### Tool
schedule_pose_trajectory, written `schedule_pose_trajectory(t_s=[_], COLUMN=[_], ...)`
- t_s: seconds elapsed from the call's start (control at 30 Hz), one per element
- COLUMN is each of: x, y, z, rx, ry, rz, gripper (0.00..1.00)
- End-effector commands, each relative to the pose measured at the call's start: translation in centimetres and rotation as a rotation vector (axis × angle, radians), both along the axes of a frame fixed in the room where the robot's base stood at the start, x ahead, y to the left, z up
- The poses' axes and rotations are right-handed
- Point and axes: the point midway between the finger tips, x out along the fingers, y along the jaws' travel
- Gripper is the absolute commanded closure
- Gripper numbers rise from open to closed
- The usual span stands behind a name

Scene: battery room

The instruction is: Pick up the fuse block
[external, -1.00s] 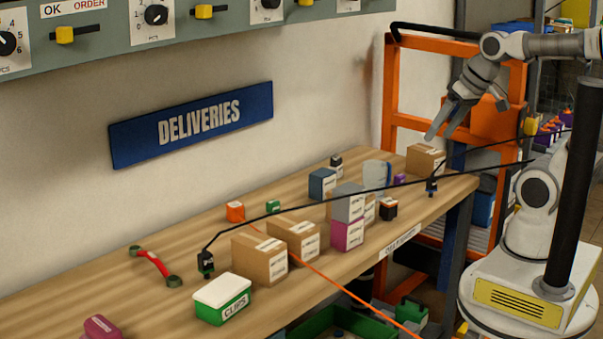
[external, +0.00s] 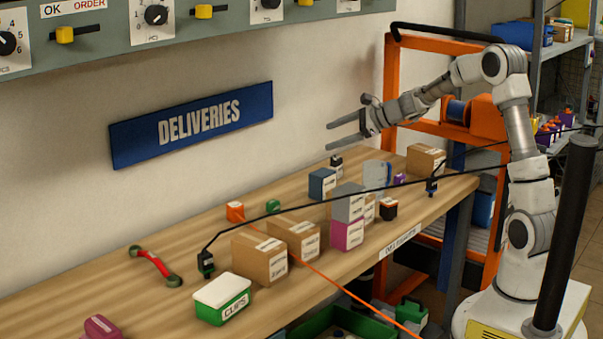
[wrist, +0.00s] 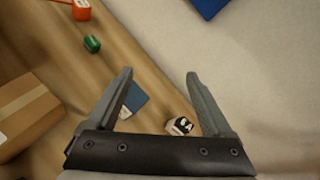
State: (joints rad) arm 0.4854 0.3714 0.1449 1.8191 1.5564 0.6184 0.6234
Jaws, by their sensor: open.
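My gripper (external: 331,137) is open and empty, in the air above the back of the bench, pointing left. In the wrist view its two fingers (wrist: 160,75) are spread wide. I cannot tell for sure which item is the fuse block; no label reads so. A small dark-and-white block (external: 336,165) stands near the wall, below the gripper; it also shows in the wrist view (wrist: 180,126), beside the right finger. A blue-grey box (external: 322,184) stands in front of it and shows partly behind the left finger (wrist: 135,99). A small black-and-orange block (external: 388,208) stands near the front edge.
The wooden bench (external: 200,245) also holds cardboard boxes (external: 260,258), a grey box (external: 347,202) on a magenta box (external: 347,234), an orange block (external: 235,211), a green block (external: 273,206) and a clips box (external: 222,298). Dark cables cross the view. The wall with the deliveries sign (external: 190,124) is behind.

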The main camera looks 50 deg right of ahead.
Motion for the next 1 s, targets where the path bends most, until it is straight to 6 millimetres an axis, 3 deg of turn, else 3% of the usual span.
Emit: schedule_pose_trajectory(t_s=[0.03, 0.2, 0.4, 0.57, 1.0], x=[1.3, 4.1, 5.1, 5.8, 10.1], y=[-2.2, -8.4, -11.9, -12.5, -11.9], z=[-2.6, -7.6, -10.6, -11.4, -14.3], rx=[0.083, 0.323, 0.46, 0.486, 0.482], ry=[0.018, 0.048, 0.06, 0.061, 0.062], rz=[-0.077, -0.304, -0.436, -0.458, -0.454], gripper=[0.15, 0.15, 0.15, 0.15, 0.15])
